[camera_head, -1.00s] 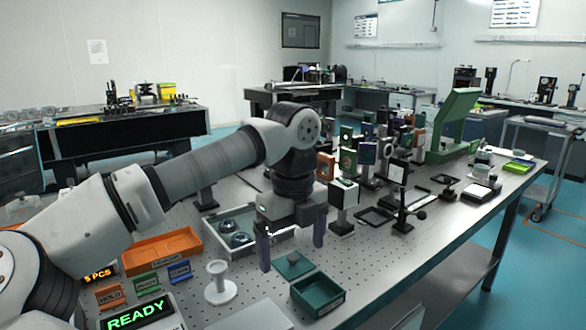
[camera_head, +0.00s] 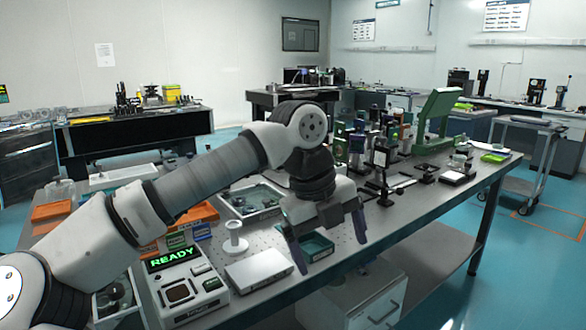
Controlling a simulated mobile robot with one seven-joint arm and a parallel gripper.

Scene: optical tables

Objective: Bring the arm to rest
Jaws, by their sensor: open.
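My arm reaches from the lower left over the optical table (camera_head: 262,240), folded at an elbow high in the middle of the picture. My gripper (camera_head: 330,252) hangs from it with its two purple-grey fingers spread apart. I cannot tell how high the fingertips are above the table.
A console reading READY (camera_head: 183,285), a silver flat case (camera_head: 258,269) and a white spool-shaped stand (camera_head: 235,237) are left of the gripper. A tray with metal parts (camera_head: 249,200) lies behind. Optical mounts crowd the table's right side.

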